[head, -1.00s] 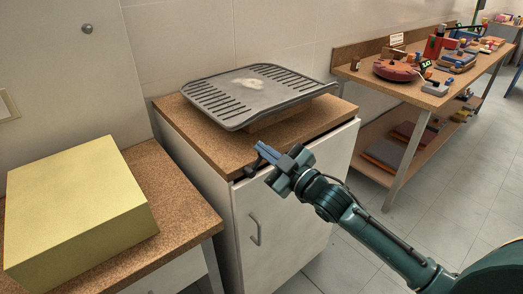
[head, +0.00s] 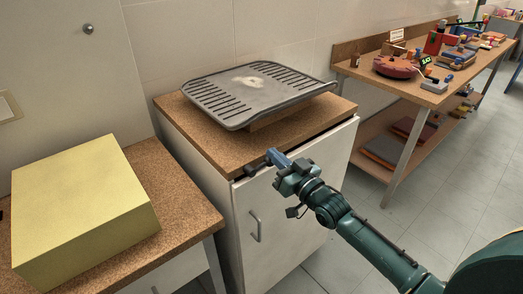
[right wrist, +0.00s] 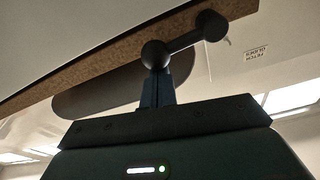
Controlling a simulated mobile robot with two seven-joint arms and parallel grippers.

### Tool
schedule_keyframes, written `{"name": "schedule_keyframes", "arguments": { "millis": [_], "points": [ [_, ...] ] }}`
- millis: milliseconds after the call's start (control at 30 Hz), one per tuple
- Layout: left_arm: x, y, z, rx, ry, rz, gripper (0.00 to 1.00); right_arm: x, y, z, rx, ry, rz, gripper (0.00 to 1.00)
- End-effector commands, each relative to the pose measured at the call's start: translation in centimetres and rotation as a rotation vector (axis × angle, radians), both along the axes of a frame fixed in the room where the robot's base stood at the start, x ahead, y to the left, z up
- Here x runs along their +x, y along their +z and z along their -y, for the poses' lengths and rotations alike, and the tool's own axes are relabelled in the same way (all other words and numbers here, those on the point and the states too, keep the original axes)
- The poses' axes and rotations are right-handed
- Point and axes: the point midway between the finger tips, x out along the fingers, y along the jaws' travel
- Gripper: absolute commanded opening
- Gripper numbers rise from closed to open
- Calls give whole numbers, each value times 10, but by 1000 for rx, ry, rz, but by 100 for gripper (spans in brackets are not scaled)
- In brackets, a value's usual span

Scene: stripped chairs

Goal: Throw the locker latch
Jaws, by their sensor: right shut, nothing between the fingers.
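The locker (head: 285,225) is a white cabinet with a wood-coloured top and a vertical bar handle (head: 255,226) on its front. The dark latch knob (head: 250,171) is at the upper left of that front, just under the top. In the right wrist view, the latch is a short dark bar (right wrist: 184,42) between a ball knob (right wrist: 155,54) and a round pivot (right wrist: 210,28). My right gripper (head: 275,157) is shut and empty, right of the knob. In the wrist view its fingertips (right wrist: 157,78) overlap the ball; I cannot tell whether they touch. My left gripper is not in view.
A dark slotted tray (head: 258,92) lies on the locker top. A yellow box (head: 80,205) sits on a lower bench at left. A workbench (head: 440,95) with several coloured parts stands at right. The floor (head: 440,190) right of the locker is clear.

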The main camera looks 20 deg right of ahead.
Motion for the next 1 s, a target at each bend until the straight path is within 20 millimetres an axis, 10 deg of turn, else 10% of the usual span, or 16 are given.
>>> {"name": "schedule_keyframes", "arguments": {
  "millis": [733,1000],
  "points": [
    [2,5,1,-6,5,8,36,0,-3,1,50,1,-19,0],
    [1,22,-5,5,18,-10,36,8,28,1,50,-2,-17,0]
  ]
}}
